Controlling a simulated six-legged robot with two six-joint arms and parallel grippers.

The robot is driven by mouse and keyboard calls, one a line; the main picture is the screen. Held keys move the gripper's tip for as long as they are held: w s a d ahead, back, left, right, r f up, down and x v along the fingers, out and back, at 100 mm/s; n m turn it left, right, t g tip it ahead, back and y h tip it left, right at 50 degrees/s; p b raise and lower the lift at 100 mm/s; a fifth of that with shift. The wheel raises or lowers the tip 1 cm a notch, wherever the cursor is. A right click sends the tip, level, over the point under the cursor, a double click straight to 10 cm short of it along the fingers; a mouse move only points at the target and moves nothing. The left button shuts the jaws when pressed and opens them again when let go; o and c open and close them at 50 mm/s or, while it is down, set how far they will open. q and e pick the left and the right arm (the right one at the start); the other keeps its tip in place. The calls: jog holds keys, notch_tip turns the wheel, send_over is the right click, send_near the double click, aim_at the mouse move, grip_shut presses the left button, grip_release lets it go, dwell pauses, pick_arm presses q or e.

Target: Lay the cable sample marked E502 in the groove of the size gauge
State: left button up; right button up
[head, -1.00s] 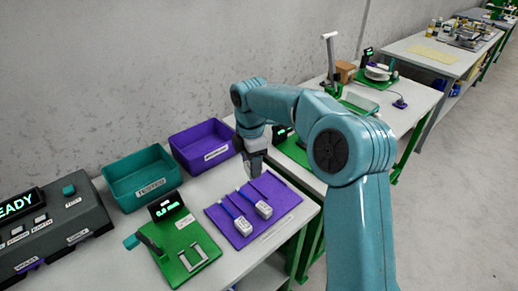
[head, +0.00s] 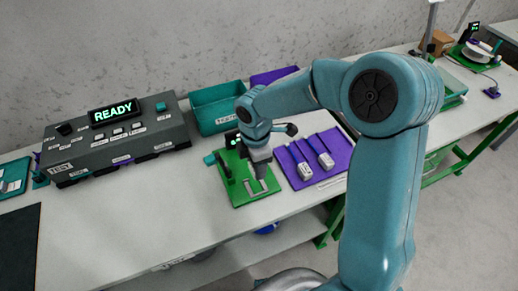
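The size gauge is a green plate (head: 238,192) with a pale metal groove piece (head: 271,184) and a small display, partly hidden behind my wrist. My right gripper (head: 262,178) points down over the gauge, close to the groove piece. Its fingers are small and dark here, so I cannot tell whether they are open or shut, or hold a cable. Two blue cable samples with white tags, a left one (head: 303,168) and a right one (head: 325,159), lie on the purple mat (head: 336,143) right of the gauge. Their markings are not readable. My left gripper is not in view.
A teal bin (head: 215,119) and a purple bin (head: 272,75) stand behind the gauge, the purple one partly hidden by my arm. A dark test box (head: 118,141) with a READY display stands left. The bench front (head: 150,215) is clear.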

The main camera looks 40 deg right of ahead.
jog(key=shift+w+a+r, duration=0.1)
jog(key=shift+r, duration=0.3)
notch_tip(320, 180, down, 5)
jog(key=b, duration=0.4)
jog(key=shift+f+b, duration=0.45)
jog(key=shift+f, duration=0.1)
dwell(0.4)
jog(key=shift+f+b, duration=1)
jog(key=shift+f, duration=0.5)
dwell(0.9)
jog(key=o, duration=1.1)
jog(key=shift+o, duration=0.2)
